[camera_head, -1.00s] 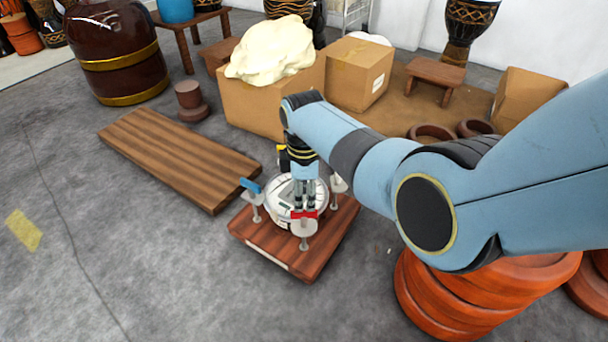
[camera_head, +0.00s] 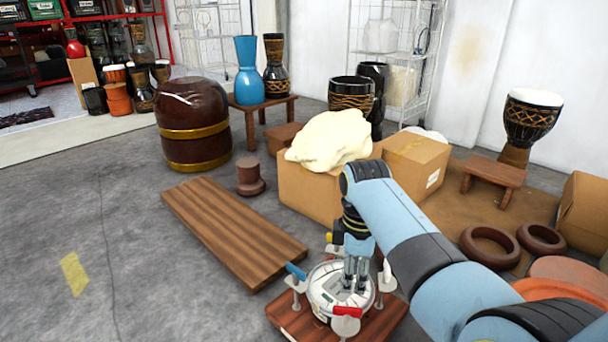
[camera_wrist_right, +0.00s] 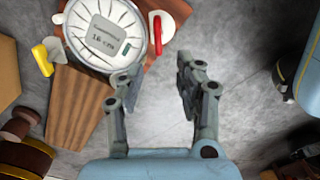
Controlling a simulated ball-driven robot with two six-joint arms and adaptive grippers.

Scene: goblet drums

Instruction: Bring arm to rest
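My right arm reaches in from the right of the head view. My right gripper (camera_head: 356,282) points down over a round white drum head (camera_head: 328,301) marked with lines. In the right wrist view the gripper (camera_wrist_right: 158,82) has its fingers spread with only grey floor between them. There the drum head (camera_wrist_right: 105,32) lies at upper left, apart from the fingers, with a tag reading "16 cm". It sits on a reddish wooden board (camera_head: 290,322) with clamps around it, one with a red tip (camera_head: 347,311) and one with a blue tip (camera_head: 296,271). My left gripper is out of view.
A striped wooden plank (camera_head: 232,230) lies left of the board. Cardboard boxes (camera_head: 310,192) stand behind, one carrying a cream hide-like bundle (camera_head: 329,141). Brown rings (camera_head: 489,246) lie at right. Grey floor at left is free.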

